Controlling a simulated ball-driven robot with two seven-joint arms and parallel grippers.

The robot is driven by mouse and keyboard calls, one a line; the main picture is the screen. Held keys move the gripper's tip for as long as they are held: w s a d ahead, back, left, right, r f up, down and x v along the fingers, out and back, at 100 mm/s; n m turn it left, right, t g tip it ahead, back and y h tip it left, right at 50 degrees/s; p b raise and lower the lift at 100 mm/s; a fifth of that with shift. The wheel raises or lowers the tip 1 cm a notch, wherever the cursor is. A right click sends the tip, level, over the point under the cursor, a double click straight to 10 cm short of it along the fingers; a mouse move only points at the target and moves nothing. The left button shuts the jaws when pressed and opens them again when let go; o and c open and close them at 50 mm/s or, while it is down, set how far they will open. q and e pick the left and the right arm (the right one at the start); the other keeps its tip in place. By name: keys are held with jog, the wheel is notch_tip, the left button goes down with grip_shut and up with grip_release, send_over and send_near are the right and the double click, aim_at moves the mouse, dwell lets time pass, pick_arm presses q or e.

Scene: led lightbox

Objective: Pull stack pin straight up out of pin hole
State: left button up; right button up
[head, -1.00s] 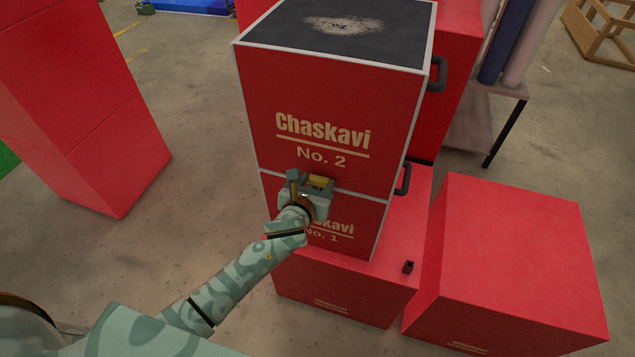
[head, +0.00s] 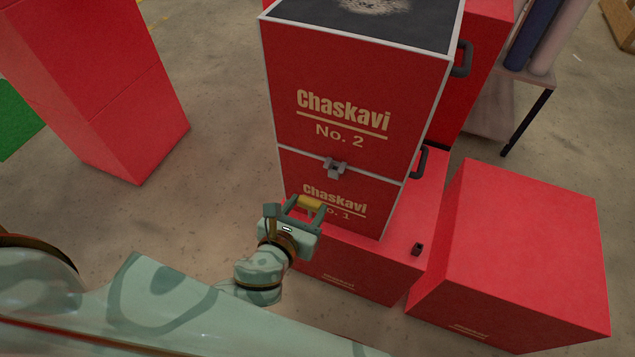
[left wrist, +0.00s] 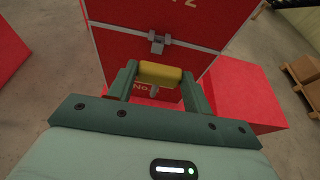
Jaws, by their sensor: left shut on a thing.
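My left gripper (head: 307,205) is shut on the yellow grip of the stack pin (head: 311,201). In the left wrist view the stack pin (left wrist: 160,74) lies across between the two fingers, with a short grey shaft below it. The pin hole is at a small grey bracket (head: 335,167) on the seam between the No. 2 box (head: 350,100) and the No. 1 box (head: 320,181). The bracket also shows in the left wrist view (left wrist: 158,42). The pin is apart from the bracket, in front of the lower box. My right gripper is out of view.
The boxes stand on a wider red box (head: 350,275). A small dark block (head: 417,249) lies on that box. Another red box (head: 520,250) stands at right, and a tall red stack (head: 110,90) at left. Floor is clear between the left stack and the boxes.

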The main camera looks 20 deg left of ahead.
pick_arm(q)
jog(key=shift+s, duration=0.95)
jog(key=shift+r, duration=0.15)
jog(key=shift+r+p, duration=0.9)
jog(key=shift+p, duration=0.4)
notch_tip(320, 180, up, 9)
jog(key=p, duration=1)
jog(key=shift+a, duration=0.1)
